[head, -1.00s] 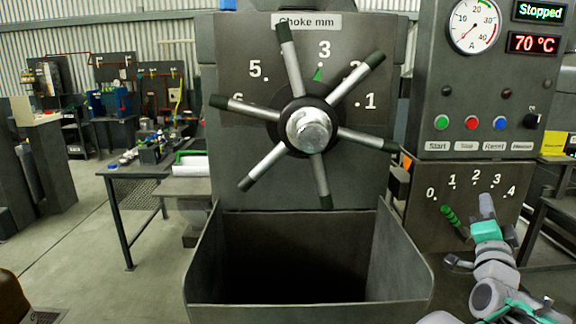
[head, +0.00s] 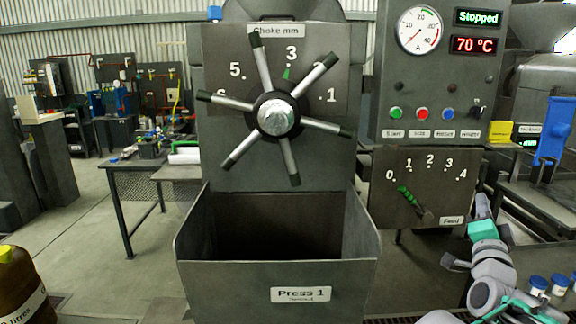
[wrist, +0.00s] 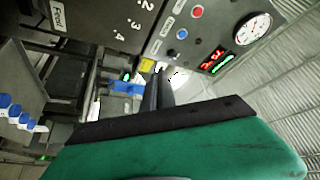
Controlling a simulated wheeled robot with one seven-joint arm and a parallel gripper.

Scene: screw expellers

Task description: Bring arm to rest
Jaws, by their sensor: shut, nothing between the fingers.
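My arm (head: 488,262) is folded up at the lower right of the head view, with a teal section near its end. My gripper (head: 482,205) points upward there, to the right of the feed panel (head: 385,215) and its green-gripped lever (head: 408,196). In the wrist view my gripper (wrist: 160,88) shows as dark fingers close together, above a dark bar and a green body. It is shut and empty. It appears apart from the lever and the panel.
The press stands ahead, with a spoked choke wheel (head: 274,117), an open bin (head: 277,282) and a control box (head: 432,75) reading Stopped and 70 °C. A brown container (head: 20,285) is at lower left. Blue-lidded jars (head: 538,284) are at lower right. Open floor lies left.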

